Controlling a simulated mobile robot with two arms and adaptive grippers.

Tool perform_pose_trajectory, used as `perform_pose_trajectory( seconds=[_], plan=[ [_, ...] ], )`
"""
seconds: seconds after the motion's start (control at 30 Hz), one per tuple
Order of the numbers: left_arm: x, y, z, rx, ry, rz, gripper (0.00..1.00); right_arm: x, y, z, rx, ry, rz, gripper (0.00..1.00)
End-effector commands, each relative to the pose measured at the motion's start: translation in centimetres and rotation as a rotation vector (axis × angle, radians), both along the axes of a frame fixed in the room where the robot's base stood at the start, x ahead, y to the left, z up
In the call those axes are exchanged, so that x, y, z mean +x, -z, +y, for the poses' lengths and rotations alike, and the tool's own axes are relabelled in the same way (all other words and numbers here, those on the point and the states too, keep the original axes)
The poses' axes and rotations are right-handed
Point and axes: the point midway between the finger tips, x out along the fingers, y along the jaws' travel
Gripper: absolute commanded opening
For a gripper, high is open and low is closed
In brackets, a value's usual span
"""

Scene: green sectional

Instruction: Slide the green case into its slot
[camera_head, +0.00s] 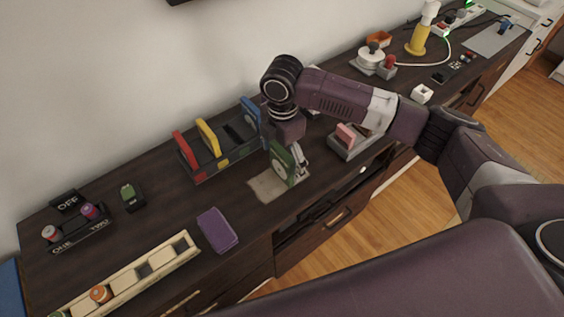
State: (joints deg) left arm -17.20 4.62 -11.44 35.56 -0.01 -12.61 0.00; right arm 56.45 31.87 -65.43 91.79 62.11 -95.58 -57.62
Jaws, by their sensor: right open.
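The green case (281,168) stands upright on a beige mat (264,191) in the middle of the dark counter. It has a pale round mark on its face. My right gripper (299,160) is open and reaches down right at the case's right side; the contact between them is hard to make out. The rack (208,175) stands behind and left of the case. It holds a red case (184,147), a yellow case (208,137) and a blue case (251,112). A dark gap shows between the yellow and blue ones. My left gripper is out of view.
A purple case (217,229) lies flat near the front edge. A long cream tray (135,275) is at front left, and a grey holder with a pink block (346,133) is to the right. The counter between the purple case and the rack is clear.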

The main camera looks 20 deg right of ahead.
Motion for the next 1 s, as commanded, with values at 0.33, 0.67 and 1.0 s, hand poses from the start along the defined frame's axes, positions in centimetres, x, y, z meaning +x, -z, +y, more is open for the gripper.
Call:
perform_pose_trajectory(
  seconds=[0.33, 0.67, 1.0],
  plan=[
    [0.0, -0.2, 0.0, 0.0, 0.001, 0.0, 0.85, 0.0, 2.2, 0.0, 0.0, -0.001, -0.002, 0.85],
    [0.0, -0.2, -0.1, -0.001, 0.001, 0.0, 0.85, 0.0, 2.2, 0.0, 0.0, -0.001, -0.002, 0.59],
    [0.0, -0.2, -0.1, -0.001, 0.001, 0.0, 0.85, 0.0, 2.1, 0.0, 0.0, -0.001, -0.002, 0.39]
  ],
)
